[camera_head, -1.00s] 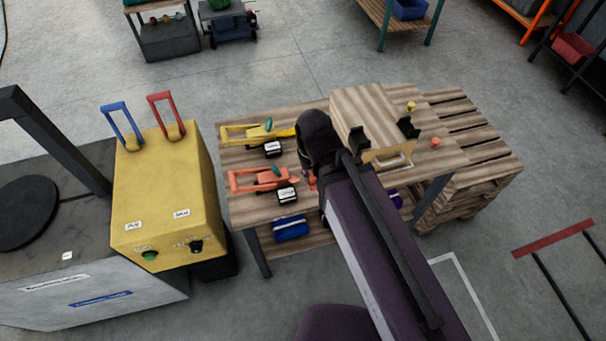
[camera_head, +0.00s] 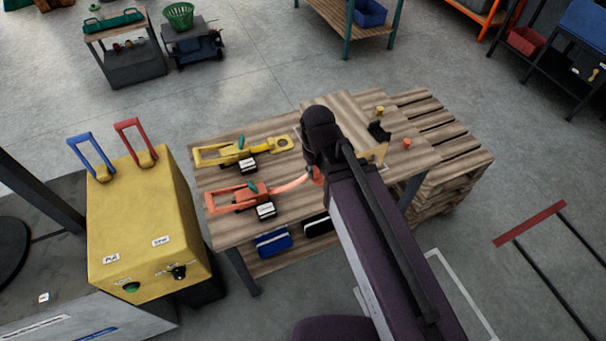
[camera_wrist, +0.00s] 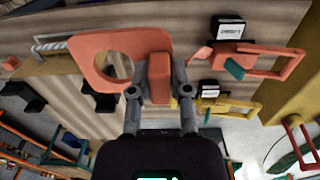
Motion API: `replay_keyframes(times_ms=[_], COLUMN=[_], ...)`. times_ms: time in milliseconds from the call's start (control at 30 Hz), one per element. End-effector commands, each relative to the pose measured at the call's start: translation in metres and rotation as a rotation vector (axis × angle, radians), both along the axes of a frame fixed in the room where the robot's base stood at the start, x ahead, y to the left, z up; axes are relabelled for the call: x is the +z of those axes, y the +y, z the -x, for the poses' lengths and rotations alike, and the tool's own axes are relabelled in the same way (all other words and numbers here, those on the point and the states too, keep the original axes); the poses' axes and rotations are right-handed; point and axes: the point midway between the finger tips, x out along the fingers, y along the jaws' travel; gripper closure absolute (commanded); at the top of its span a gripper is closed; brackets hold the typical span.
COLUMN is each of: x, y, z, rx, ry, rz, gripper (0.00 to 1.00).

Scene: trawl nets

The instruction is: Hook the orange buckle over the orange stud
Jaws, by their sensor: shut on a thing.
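My gripper (camera_wrist: 160,80) is shut on the orange buckle (camera_wrist: 85,58), a flat plate with a round hole, in the wrist view. The buckle's free end with the hole points left there, apart from the stud. In the head view, only a bit of the buckle (camera_head: 317,175) shows beside my dark wrist, which hides the fingers. A pale orange strap (camera_head: 292,186) runs from the buckle to the orange lever tensioner (camera_head: 238,199) on the left of the bench. The orange stud (camera_head: 407,143) stands upright, bare, on the bench's right part; my gripper is left of it.
A yellow tensioner (camera_head: 225,155) with a yellow buckle (camera_head: 284,144) lies on the bench's far side, with a yellow stud (camera_head: 379,110) to the right. A black bracket (camera_head: 380,132) stands between my wrist and the orange stud. A yellow box (camera_head: 140,225) stands left.

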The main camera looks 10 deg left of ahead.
Motion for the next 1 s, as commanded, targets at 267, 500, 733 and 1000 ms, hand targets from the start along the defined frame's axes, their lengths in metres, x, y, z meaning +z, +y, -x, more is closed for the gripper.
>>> replay_keyframes(times_ms=[267,500,733,1000], x=[0.0,0.0,0.0,0.0], y=[-0.016,-0.03,-0.043,-0.058], z=[-0.021,-0.039,-0.055,-0.074], rx=[-0.002,-0.003,-0.003,-0.002], ry=[0.0,0.0,0.0,0.0], rz=[0.0,0.0,0.0,0.0], gripper=[1.0,1.0,1.0,1.0])
